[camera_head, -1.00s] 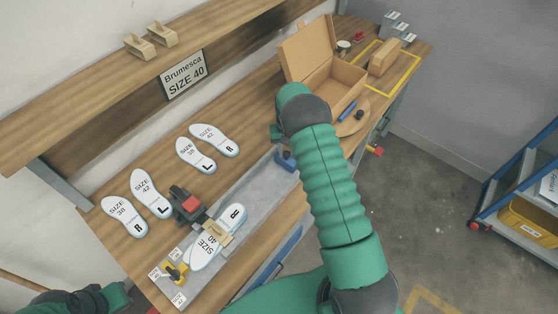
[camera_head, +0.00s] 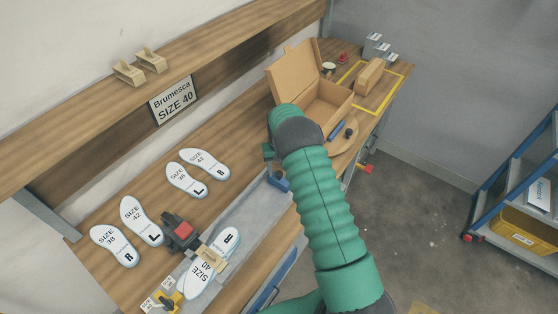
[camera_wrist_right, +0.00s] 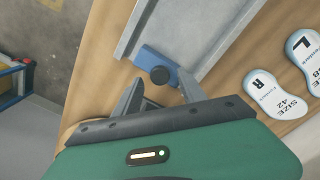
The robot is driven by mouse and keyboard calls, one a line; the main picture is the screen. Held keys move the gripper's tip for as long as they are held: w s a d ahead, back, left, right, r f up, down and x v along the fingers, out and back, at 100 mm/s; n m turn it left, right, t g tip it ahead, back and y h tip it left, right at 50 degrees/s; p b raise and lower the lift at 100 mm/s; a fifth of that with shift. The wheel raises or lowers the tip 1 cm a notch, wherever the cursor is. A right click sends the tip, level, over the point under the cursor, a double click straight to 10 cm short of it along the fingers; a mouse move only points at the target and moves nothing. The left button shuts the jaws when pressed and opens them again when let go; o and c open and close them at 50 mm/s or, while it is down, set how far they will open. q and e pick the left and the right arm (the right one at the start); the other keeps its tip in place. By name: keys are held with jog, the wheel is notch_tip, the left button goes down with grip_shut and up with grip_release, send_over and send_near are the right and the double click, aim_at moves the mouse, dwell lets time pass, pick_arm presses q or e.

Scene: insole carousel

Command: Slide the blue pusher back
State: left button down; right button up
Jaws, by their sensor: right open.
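The blue pusher (camera_head: 278,181) sits at the far end of the grey metal track (camera_head: 252,208), partly hidden by my right arm in the head view. In the right wrist view, the pusher (camera_wrist_right: 152,62) is a blue block with a round black knob (camera_wrist_right: 160,75). My right gripper (camera_wrist_right: 159,84) is open, with one finger on each side of the knob; I cannot tell whether they touch it. In the head view, the right gripper (camera_head: 268,152) is mostly hidden behind its wrist. My left gripper is out of view.
Insoles lie on the track's near end (camera_head: 200,278) and on the bench, left of the track. A red-topped clamp (camera_head: 181,233) stands beside the track. An open cardboard box (camera_head: 322,103) and a round wooden disc (camera_head: 343,145) are beyond my right gripper.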

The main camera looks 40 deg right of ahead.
aim_at(279, 172)
notch_tip(279, 172, up, 16)
jog(key=b, duration=0.3)
jog(key=shift+w, duration=0.15)
jog(key=shift+d, duration=0.2)
jog(key=s+a+f+n+t+b, duration=0.15)
jog(key=s+a, duration=0.25)
jog(key=a, duration=0.4)
jog(key=s+a+f+n+b, duration=0.1)
jog(key=s+a+f+n, duration=0.2)
jog(key=a, duration=0.5)
jog(key=s+a+f+n+t+b, duration=0.1)
jog(key=s+a+f, duration=0.3)
jog(key=s+a, duration=0.5)
jog(key=s, duration=0.4)
jog(key=shift+s+f+n, duration=0.15)
jog(key=shift+n, duration=0.2)
jog(key=shift+a, duration=0.15)
